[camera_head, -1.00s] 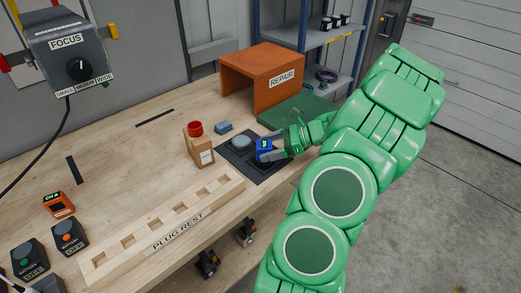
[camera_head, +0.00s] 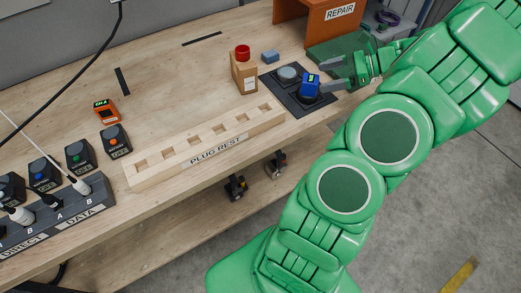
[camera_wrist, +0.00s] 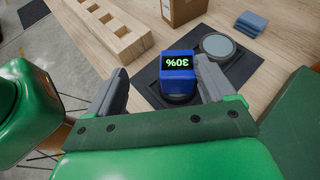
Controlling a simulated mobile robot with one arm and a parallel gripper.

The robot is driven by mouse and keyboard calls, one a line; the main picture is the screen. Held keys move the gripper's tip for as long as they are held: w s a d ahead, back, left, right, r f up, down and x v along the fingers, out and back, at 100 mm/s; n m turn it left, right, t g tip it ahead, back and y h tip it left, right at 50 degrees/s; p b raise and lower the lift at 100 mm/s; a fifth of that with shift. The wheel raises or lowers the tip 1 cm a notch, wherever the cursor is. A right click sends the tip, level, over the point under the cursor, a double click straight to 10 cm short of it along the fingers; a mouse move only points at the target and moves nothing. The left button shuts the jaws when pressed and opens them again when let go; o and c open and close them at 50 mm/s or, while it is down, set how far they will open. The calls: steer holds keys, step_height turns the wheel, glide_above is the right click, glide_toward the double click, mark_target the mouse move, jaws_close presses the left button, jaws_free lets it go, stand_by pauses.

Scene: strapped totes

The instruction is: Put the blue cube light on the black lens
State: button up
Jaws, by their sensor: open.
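The blue cube light (camera_head: 309,86) has a lit display on top; in the wrist view it (camera_wrist: 178,78) reads "30%" upside down. It sits upright over a dark round piece, which looks like the black lens (camera_wrist: 181,98), on a black mat. The cube covers most of that lens. A grey-blue round lens (camera_head: 289,74) lies beside it on the same mat, and shows in the wrist view (camera_wrist: 217,45). My gripper (camera_head: 330,74) is open, its grey fingers either side of the cube's near end, with a visible gap at least on the left.
A cardboard box (camera_head: 244,76) with a red cylinder on top, a small blue block (camera_head: 270,56) and the wooden PLUG REST rack (camera_head: 205,145) stand left of the mat. The orange REPAIR box (camera_head: 330,20) is behind.

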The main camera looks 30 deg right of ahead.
steer(key=a+r+n+g+h, duration=0.1)
steer(key=a+r+n+g, duration=0.2)
steer(key=a, duration=0.6)
steer(key=a+r+n+g, duration=0.1)
steer(key=a+n+g, duration=0.2)
steer(key=a+n, duration=0.35)
steer(key=a+r+n+g+h, duration=0.1)
steer(key=a+r+n+g, duration=0.1)
steer(key=a, duration=0.9)
steer(key=s+a+r+n+g+h, duration=0.1)
steer(key=s+a+n+h, duration=0.3)
steer(key=s+n, duration=0.3)
steer(key=s+a+n+g+h, duration=0.1)
steer(key=s+a+n+h, duration=0.3)
steer(key=s, duration=0.7)
steer(key=a+n, duration=0.1)
steer(key=n, duration=0.1)
steer(key=shift+a+r+n, duration=0.35)
steer(key=shift+r, duration=0.05)
